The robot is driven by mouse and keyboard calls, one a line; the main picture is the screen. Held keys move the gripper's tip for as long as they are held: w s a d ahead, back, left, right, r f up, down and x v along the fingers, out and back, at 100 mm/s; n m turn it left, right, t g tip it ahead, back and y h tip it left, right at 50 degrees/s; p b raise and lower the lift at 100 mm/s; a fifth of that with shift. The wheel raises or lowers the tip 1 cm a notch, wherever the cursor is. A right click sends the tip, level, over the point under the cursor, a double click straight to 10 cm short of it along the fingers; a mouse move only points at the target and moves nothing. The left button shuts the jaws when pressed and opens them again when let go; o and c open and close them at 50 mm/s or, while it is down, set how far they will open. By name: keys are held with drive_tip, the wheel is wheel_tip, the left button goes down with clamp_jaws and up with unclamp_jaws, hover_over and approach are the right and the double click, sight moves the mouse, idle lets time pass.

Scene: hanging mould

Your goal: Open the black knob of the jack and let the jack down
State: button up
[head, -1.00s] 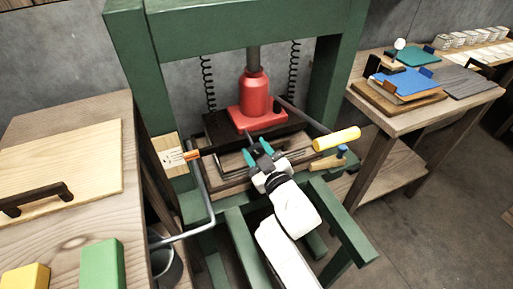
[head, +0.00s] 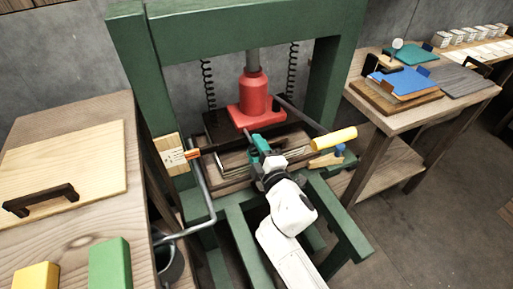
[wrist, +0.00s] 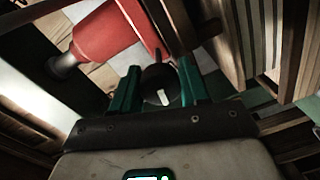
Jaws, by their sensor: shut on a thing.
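The red jack (head: 254,92) stands on its red base (head: 240,118) inside the green press frame, its ram against the frame above. It also shows in the wrist view (wrist: 103,38). My gripper (head: 259,143) is in front of the jack's base. In the wrist view my gripper (wrist: 158,88) has its teal fingers on either side of the round black knob (wrist: 160,75), shut on it. A white mark shows on the knob's face. In the head view the knob is mostly hidden by my fingers.
The jack's lever with a yellow grip (head: 334,138) sticks out to the right of my gripper. A grey bent pipe (head: 203,190) and a brush (head: 178,156) are at left. A wooden bench (head: 70,130) stands left and a loaded table (head: 430,112) right.

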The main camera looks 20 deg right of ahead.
drive_tip(key=shift+s+d+f+n, duration=0.1)
drive_tip(key=shift+f+n, duration=0.45)
drive_tip(key=shift+n, duration=0.25)
drive_tip(key=o, duration=1)
drive_tip(key=shift+o, duration=0.2)
drive_tip(key=s+r, duration=0.1)
drive_tip(key=s, duration=0.9)
drive_tip(key=shift+s+r+b, duration=0.15)
drive_tip(key=shift+s+b, duration=0.15)
drive_tip(key=shift+s, duration=0.05)
